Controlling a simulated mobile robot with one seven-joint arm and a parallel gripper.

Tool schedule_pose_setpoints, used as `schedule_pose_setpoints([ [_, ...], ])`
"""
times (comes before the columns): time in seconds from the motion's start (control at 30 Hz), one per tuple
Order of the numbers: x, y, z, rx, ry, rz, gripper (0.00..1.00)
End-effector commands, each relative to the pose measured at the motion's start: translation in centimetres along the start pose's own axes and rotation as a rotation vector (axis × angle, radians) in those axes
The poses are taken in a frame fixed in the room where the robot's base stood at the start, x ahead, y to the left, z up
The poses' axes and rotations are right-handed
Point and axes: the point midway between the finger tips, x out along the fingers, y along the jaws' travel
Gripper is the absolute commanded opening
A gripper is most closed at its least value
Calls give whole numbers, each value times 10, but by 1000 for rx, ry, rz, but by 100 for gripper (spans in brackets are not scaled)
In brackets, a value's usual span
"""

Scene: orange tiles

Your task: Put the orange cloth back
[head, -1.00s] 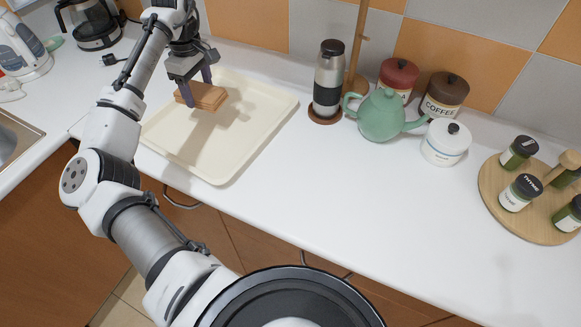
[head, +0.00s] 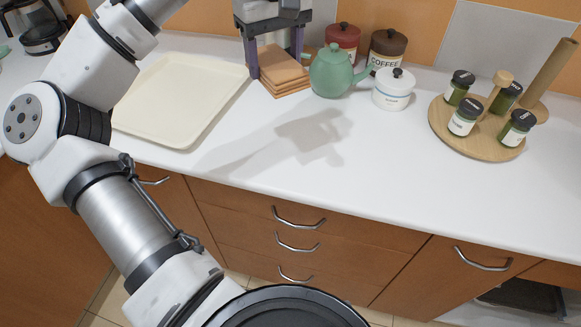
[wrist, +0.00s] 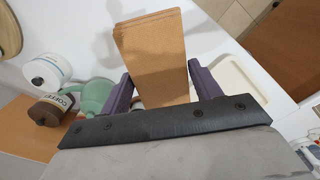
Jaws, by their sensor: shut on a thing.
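The orange cloth (head: 284,72) is a flat folded stack with several layers. It also shows in the wrist view (wrist: 155,50), reaching out beyond the purple fingers. My gripper (head: 276,64) is shut on the cloth, one finger on each side of it; the fingers also show in the wrist view (wrist: 160,70). The cloth is held up above the white counter (head: 350,165), just left of the green teapot (head: 332,74) in the head view. A shadow of the arm lies on the counter in front. The cream tray (head: 165,105) is empty, to the left.
A red canister (head: 343,38), a brown coffee canister (head: 388,48) and a white lidded jar (head: 393,90) stand close by the teapot. A round wooden rack (head: 475,138) with several spice jars is farther right. The front middle of the counter is clear.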

Motion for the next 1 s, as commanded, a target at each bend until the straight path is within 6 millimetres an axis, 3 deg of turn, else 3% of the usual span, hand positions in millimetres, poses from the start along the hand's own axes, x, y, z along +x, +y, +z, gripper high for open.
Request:
schedule_pose_setpoints([
  [0.17,16,1,7,20,-4,0,45],
  [0.7,144,2,7,17,-4,2,45],
  [1.0,170,2,7,16,-2,1,45],
])
